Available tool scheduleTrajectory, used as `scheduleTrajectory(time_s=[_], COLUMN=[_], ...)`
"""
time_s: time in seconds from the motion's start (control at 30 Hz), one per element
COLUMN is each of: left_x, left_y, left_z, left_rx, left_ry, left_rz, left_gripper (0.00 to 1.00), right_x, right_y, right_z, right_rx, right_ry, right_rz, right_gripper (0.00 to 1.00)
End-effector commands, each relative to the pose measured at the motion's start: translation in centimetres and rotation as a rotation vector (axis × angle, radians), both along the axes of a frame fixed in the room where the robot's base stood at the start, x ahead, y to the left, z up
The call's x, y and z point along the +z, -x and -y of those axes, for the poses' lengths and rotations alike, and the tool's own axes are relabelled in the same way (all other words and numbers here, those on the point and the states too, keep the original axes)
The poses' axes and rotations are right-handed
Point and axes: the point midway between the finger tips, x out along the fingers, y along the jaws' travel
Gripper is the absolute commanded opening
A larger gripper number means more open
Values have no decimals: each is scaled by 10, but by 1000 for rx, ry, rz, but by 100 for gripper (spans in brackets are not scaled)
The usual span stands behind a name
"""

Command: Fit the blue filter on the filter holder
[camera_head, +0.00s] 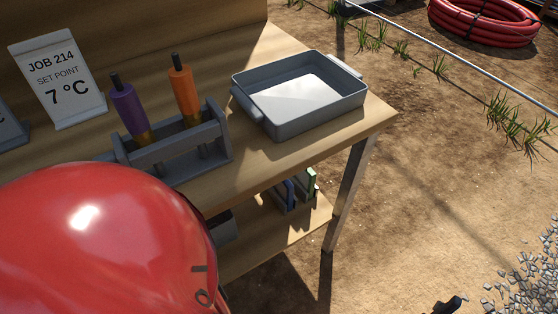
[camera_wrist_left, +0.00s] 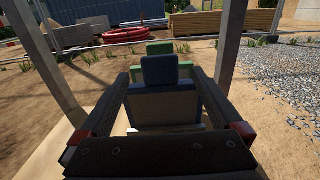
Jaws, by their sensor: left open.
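The blue filter (camera_head: 289,194) stands upright in a grey rack on the lower shelf, partly hidden by the table top. A green one (camera_head: 311,184) stands beside it to the right. In the left wrist view the blue filter (camera_wrist_left: 160,70) shows its dark blue tab between the fingers of my left gripper (camera_wrist_left: 160,80), with the green one (camera_wrist_left: 160,47) behind. My left gripper is open around the blue filter; I cannot tell whether they touch. It is hidden in the head view. A small dark piece at the head view's bottom edge may be my right gripper. I cannot identify the filter holder for certain.
The table top (camera_head: 300,150) carries a grey tray (camera_head: 318,125), a rack (camera_head: 185,150) with purple and orange tools, and a job sign (camera_head: 62,85). A table leg (camera_head: 345,195) stands right of the lower shelf (camera_head: 262,245).

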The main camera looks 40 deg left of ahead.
Motion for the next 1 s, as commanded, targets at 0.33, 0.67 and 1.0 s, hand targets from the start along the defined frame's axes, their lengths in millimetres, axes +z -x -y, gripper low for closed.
scheduleTrajectory(time_s=[0.33,0.67,1.0], left_x=[-5,-2,-2], left_y=[-34,-67,-67], left_z=[15,27,27], left_rx=[-4,0,1], left_ry=[-1,-1,0], left_rz=[1,0,0], left_gripper=[100,100,69], right_x=[-17,-28,-28], right_y=[0,0,0], right_z=[0,0,0], right_rx=[0,0,0], right_ry=[0,0,0], right_rz=[0,0,0], right_gripper=[50,50,50])
